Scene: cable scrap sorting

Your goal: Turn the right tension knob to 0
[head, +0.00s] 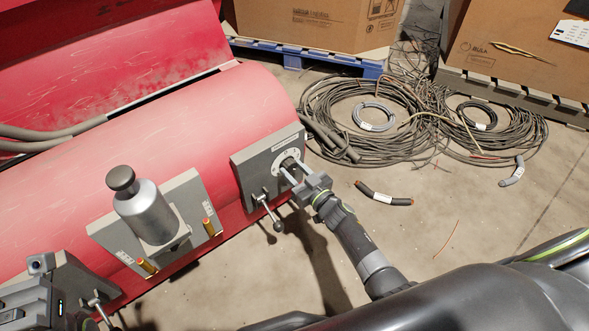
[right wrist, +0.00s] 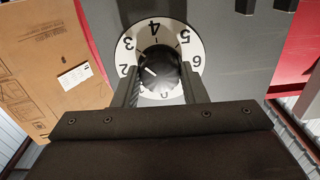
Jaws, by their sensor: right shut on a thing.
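The right tension knob (right wrist: 160,68) is black and round, on a white dial plate (right wrist: 196,46) marked with numbers; 2 to 6 are readable. A short white mark on the knob points up and left, toward about 2 to 3. The dial's lower part is hidden by my gripper. In the head view the knob (head: 287,162) sits on a grey panel (head: 255,170) on the red machine. My right gripper (head: 290,172) is shut on the knob, one finger on each side. My left wrist (head: 35,300) shows at the lower left; its fingers cannot be made out.
A lever with a ball end (head: 268,212) hangs just below the right panel. A grey cylinder with a dark cap (head: 148,205) stands out from the middle panel. Coiled cables (head: 370,115) and a loose cable piece (head: 385,196) lie on the floor. Cardboard boxes (head: 310,22) stand behind.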

